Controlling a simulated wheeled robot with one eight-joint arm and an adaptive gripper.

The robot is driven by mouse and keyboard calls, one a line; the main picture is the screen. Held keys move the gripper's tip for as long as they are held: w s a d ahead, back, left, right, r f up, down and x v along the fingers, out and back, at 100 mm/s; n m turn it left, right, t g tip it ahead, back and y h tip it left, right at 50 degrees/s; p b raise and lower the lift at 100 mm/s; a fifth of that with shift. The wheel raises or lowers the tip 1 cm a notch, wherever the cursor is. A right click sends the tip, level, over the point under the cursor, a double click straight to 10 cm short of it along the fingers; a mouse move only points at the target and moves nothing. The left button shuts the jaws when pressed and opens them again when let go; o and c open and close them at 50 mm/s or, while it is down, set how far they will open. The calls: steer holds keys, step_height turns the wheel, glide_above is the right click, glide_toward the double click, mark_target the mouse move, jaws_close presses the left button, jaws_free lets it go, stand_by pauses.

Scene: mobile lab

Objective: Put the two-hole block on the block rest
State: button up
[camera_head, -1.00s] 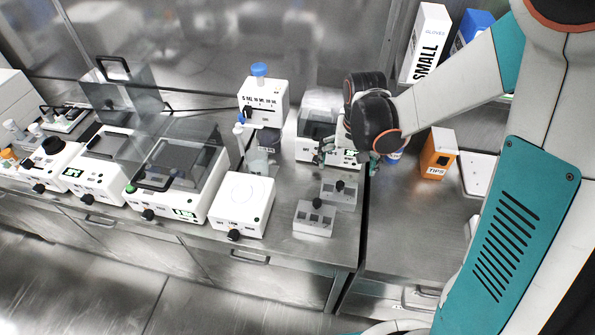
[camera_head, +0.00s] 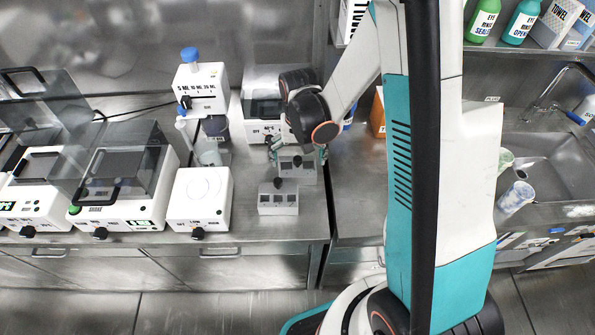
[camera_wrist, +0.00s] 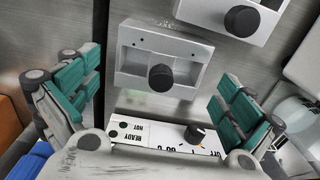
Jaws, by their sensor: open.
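The back grey block (camera_head: 296,177) stands on the steel counter with a black knob on top. It also shows in the wrist view (camera_wrist: 128,75), with two wells beside the knob; I take it for the two-hole block. My gripper (camera_head: 297,154) is open and empty, at the back side of this block. In the wrist view its teal-padded fingers (camera_wrist: 157,100) are spread wide, left and right of the block's near side, not touching it. I cannot pick out the block rest with certainty.
A second grey block (camera_head: 278,209) with several wells stands in front. A white device (camera_head: 262,105) is behind my gripper. A white device with a round plate (camera_head: 200,195) is at left. An orange box (camera_head: 378,113) is at right. The counter right of the blocks is clear.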

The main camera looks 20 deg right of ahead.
mark_target(297, 165)
step_height(297, 165, down, 4)
steer(key=shift+w+f+b, duration=0.1)
steer(key=shift+w+b, duration=0.05)
steer(key=shift+b, duration=0.5)
steer(key=shift+c, duration=0.2)
steer(key=c, duration=1.3)
